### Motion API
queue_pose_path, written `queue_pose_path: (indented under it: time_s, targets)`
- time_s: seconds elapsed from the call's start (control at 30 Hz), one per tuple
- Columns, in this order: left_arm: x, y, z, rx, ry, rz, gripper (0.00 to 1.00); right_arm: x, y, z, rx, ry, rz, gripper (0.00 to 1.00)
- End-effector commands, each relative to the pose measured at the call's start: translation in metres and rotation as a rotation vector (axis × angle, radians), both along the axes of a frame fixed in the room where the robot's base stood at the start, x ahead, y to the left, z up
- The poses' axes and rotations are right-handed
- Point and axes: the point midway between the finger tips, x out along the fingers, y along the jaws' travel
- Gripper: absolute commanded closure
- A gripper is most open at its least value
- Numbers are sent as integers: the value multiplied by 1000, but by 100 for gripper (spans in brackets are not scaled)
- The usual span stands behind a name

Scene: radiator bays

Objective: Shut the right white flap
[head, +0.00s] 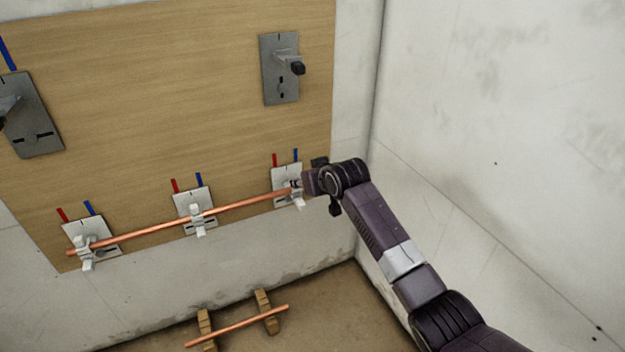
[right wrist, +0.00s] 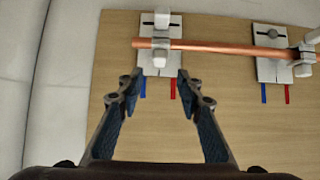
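The right white bracket shows in the head view on its pale plate (head: 284,173), with its white flap (head: 298,201) partly covered by my right gripper (head: 303,184). In the right wrist view, where the picture is turned over, the plate (right wrist: 152,68) has a white flap piece (right wrist: 162,18) just past the copper pipe (right wrist: 205,44). The pipe passes through the bracket. My right gripper (right wrist: 157,82) is open, its fingers apart on either side of the plate's near end, with nothing between the tips. The flap's exact angle is hard to tell. My left gripper is out of view.
The pipe (head: 150,230) also runs through the middle bracket (head: 197,220) and left bracket (head: 85,250). Grey plates with dark handles (head: 280,68) (head: 30,115) sit higher on the wooden board (head: 170,90). Another pipe (head: 240,325) rests on wooden blocks below. A wall (head: 500,130) stands close at right.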

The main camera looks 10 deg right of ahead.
Motion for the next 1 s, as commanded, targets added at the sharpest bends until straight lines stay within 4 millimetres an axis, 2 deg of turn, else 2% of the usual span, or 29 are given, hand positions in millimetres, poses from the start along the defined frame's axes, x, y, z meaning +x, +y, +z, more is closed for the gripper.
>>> queue_pose_path:
  time_s: [0.3,0.5,1.0]
  targets:
    - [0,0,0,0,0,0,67,-31,-11,24,0,-2,-1,67]
    - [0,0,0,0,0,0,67,-44,-15,32,2,1,-1,67]
    - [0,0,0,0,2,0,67,-48,-17,36,1,3,-1,67]
